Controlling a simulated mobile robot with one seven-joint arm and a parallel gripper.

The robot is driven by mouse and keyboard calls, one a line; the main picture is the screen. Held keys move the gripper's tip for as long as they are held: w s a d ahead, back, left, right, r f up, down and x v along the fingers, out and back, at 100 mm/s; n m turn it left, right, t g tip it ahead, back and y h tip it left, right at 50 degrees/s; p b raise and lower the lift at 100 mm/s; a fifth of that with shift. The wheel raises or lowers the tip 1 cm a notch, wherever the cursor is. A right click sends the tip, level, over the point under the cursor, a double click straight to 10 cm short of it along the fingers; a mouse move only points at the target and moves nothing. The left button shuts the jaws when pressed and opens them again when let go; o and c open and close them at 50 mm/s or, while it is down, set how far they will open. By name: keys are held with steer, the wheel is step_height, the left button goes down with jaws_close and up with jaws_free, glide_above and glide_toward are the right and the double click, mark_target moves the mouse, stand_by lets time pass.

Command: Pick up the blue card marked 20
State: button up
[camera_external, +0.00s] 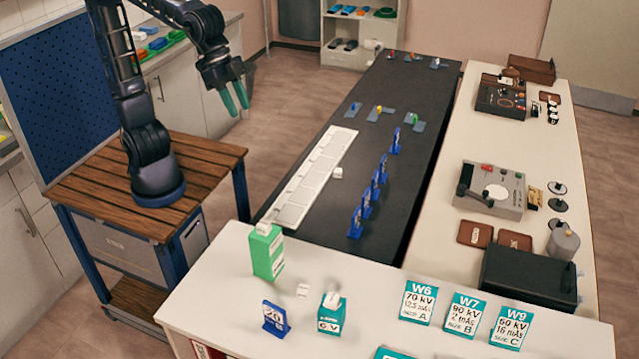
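The blue card marked 20 (275,318) stands upright on the near white counter (225,295), at its left part. My gripper (238,104) has green fingertips and hangs in the air at the upper left, pointing down. It is far from the card, beyond it and well above counter height. The fingers are apart with a narrow gap, and nothing shows between them.
A green box (266,250) stands behind the card, and a teal-and-white box (331,313) stands to its right. Teal cards W6 (418,302), W7 (464,314) and W9 (510,326) stand farther right. Several blue stands line the dark table (400,100).

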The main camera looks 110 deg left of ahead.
steer(key=w+d+f+m+t, duration=0.1)
steer(key=w+d+f, duration=0.1)
steer(key=w+d, duration=0.6)
steer(key=w+d+f, duration=0.1)
steer(key=w+d, duration=0.3)
steer(key=d, duration=0.8)
steer(key=w+d+f+m+t, duration=0.1)
steer(key=w+d+f, duration=0.1)
steer(key=w+d, duration=0.5)
steer(key=f, duration=0.7)
steer(key=s+d+f, duration=0.1)
steer(key=f, duration=0.7)
steer(key=d+f, duration=0.1)
steer(key=f, duration=0.6)
steer(key=shift+s+f, duration=0.2)
steer(key=shift+f, duration=0.1)
glide_toward(287, 333)
steer(key=shift+x, duration=2.15)
steer(key=shift+r, duration=0.1)
steer(key=shift+c, duration=0.5)
jaws_close()
